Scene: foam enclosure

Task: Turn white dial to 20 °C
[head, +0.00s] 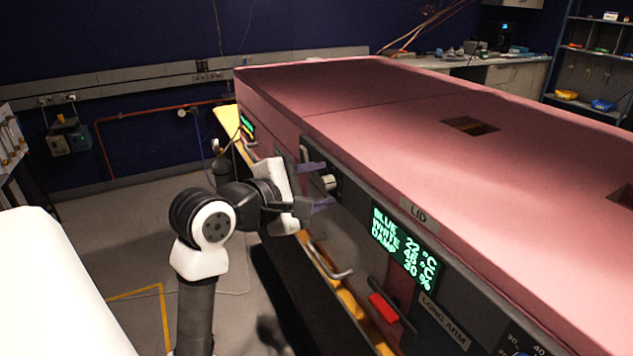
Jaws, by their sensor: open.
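The white dial (328,182) is a small pale knob on the dark front panel of the pink enclosure (420,110). My gripper (319,185) is open in front of it, with one purple finger above the dial and one below. The fingertips are close to the panel, and I cannot tell whether they touch the dial. The green-lit display (405,247) to the right shows BLUE 22 °C, WHITE about 45 °C and DAMP 30 %. The dial's scale is too small and partly hidden to read.
A red switch (384,308) and a metal handle (328,262) are on the front below the display. Another dial scale (520,345) is cut off at the lower right. The LID label (418,212) is above the display. Open floor (130,240) lies to the left.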

